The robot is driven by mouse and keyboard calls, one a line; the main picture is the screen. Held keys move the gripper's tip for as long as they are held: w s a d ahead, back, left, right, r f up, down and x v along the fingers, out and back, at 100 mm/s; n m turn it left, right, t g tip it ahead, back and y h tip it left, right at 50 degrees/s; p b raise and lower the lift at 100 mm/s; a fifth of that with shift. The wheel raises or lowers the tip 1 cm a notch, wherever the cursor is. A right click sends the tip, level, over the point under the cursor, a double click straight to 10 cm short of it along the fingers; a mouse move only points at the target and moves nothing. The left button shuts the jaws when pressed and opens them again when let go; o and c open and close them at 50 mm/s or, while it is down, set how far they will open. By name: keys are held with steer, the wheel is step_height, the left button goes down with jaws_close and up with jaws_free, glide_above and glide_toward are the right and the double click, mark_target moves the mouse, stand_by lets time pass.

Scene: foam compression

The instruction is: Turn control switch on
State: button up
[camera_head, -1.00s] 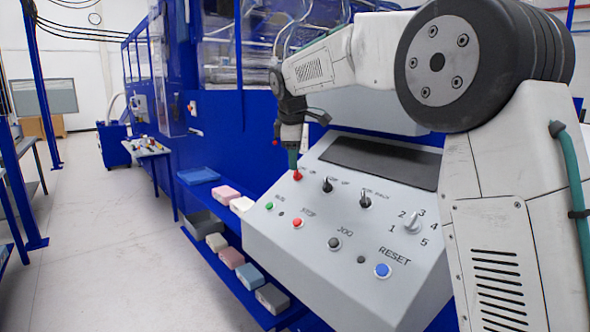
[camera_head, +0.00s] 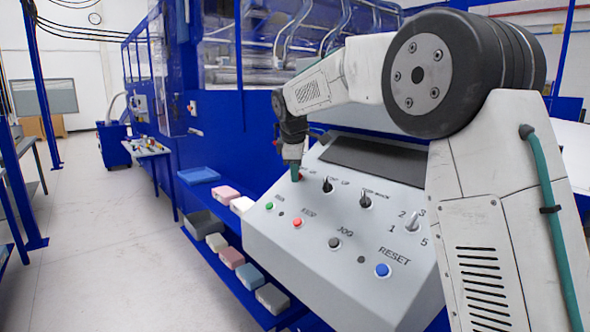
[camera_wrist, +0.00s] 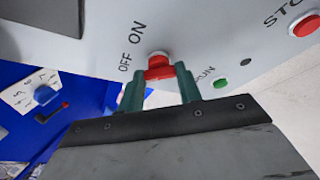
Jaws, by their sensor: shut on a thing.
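The control switch (camera_wrist: 158,67) is a red knob on the sloped panel, with the printed words OFF and ON beside it in the wrist view. My gripper (camera_wrist: 160,84) has its two green fingers on either side of the red knob and is shut on it. I cannot tell which label the knob points to. In the head view my gripper (camera_head: 296,172) is at the panel's upper left corner, and its fingers hide most of the knob.
The grey control panel (camera_head: 300,262) also carries a green button (camera_head: 269,206), a red STOP button (camera_head: 297,222), two black toggle switches, a numbered selector (camera_head: 412,222) and a blue RESET button (camera_head: 383,270). Foam blocks (camera_head: 232,257) lie on a low blue shelf at left.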

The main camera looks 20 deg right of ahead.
steer(key=shift+m, duration=0.3)
steer(key=m+t, duration=0.1)
steer(key=m, duration=0.2)
steer(key=shift+s+a+h, duration=0.1)
steer(key=shift+h, duration=0.3)
steer(key=m+t+h, duration=0.1)
steer(key=m, duration=0.2)
steer(key=shift+a+f+m, duration=0.1)
steer(key=shift+m, duration=0.3)
steer(key=m, duration=0.2)
steer(key=m+h, duration=0.1)
steer(key=m, duration=0.1)
steer(key=shift+a+h, duration=0.1)
steer(key=shift+h, duration=0.2)
steer(key=shift+a+f+m+h, duration=0.1)
steer(key=shift+m+h, duration=0.7)
steer(key=shift+m, duration=1.4)
steer(key=o, duration=1)
